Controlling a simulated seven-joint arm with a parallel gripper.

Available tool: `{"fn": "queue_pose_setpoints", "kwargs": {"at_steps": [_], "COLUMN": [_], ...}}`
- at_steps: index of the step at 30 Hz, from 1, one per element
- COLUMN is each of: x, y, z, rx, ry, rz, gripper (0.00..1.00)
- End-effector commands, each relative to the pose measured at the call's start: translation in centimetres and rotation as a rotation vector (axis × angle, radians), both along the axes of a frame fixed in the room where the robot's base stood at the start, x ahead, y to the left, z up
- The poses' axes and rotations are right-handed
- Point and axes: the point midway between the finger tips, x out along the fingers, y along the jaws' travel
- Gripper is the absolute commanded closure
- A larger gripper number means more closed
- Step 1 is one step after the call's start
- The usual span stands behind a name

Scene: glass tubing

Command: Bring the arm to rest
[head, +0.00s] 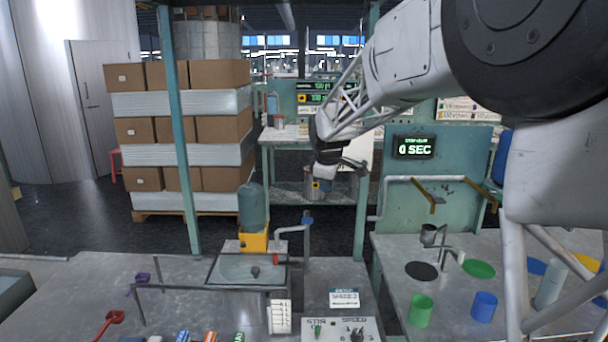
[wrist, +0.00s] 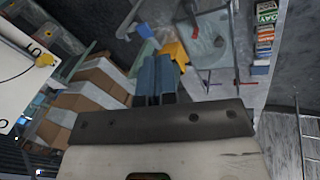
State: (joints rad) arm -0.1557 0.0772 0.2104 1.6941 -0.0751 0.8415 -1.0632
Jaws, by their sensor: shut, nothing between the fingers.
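My gripper (head: 325,172) hangs in the air in the middle of the head view, in front of the far workbench and above the floor gap behind the near bench. In the wrist view my gripper (wrist: 156,98) shows its two dark fingers side by side, shut with nothing between them. The white arm comes in from the upper right of the head view, and its forearm lattice reaches left to the gripper. The gripper touches nothing that I can see.
The near bench (head: 85,300) carries a framed glass plate, a yellow-based bottle (head: 253,215) and a control panel (head: 325,329). Green (head: 420,310) and blue (head: 484,307) cups stand on the right bench. A teal post (head: 180,130) and stacked boxes (head: 222,130) stand at left.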

Motion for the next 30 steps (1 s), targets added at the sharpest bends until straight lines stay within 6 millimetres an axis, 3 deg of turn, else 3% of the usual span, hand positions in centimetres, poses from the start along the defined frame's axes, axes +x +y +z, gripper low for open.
{"fn": "queue_pose_setpoints", "kwargs": {"at_steps": [14,30], "x": [-14.0,-30.0], "y": [-5.0,-9.1], "z": [2.6,1.6], "rx": [0.101,0.209], "ry": [0.021,0.042], "rz": [-0.33,-0.703], "gripper": [1.0,1.0]}}
